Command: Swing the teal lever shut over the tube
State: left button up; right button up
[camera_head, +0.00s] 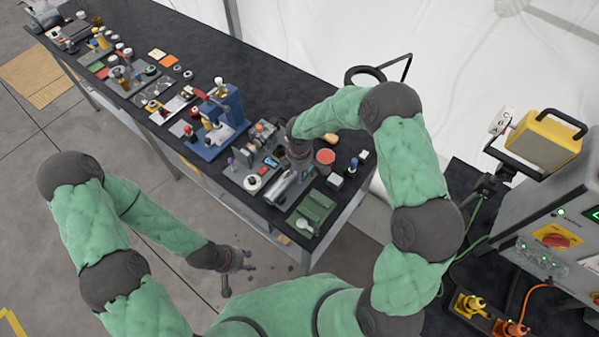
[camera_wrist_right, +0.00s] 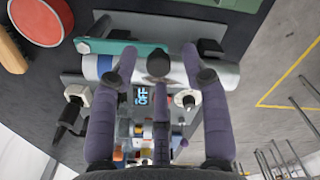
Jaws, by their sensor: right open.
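In the right wrist view the silver tube (camera_wrist_right: 222,76) lies across the picture, with a blue band near its left end. The teal lever (camera_wrist_right: 125,48) is a flat bar lying along the tube's far side; a finger hides part of it. My right gripper (camera_wrist_right: 160,60) is open, its purple fingers reaching over the tube with nothing between them. I cannot tell if a finger touches the lever. In the head view the tube (camera_head: 284,190) lies beneath my right gripper (camera_head: 297,152), which is mostly hidden by its wrist. My left gripper (camera_head: 238,275) hangs open and empty off the bench's front edge.
A small display reading OFF (camera_wrist_right: 142,96) sits close to the tube. A red round container (camera_head: 325,156) and a green tray (camera_head: 313,207) stand nearby. A blue press (camera_head: 226,118) is farther left. The bench (camera_head: 262,75) has clear room at its back.

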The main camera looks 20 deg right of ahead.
grip_shut()
jog(key=shift+f, duration=0.1)
